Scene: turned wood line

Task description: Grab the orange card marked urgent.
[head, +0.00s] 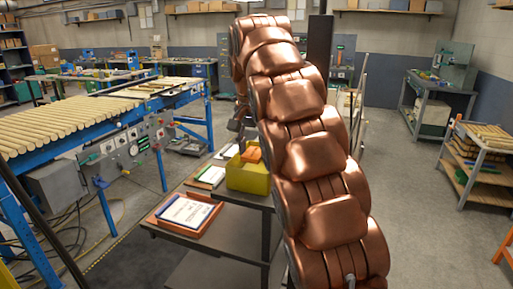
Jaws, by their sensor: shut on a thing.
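My gripper (237,124) shows only in part, small and dark, at the left edge of my copper arm. It is above the yellow bin (245,181) on the dark table. An orange piece (250,155), which looks like the orange card, shows at the top of the bin just below my gripper. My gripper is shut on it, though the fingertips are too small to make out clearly. No marking can be read on the card at this size. My arm hides the right part of the bin.
An orange tray (160,220) with white papers lies at the table's front left. Another tray with a white sheet (212,174) lies behind it. A blue-framed conveyor (60,137) with wooden rods stands at left. Floor is free at right, before a wooden-shelved cart (478,175).

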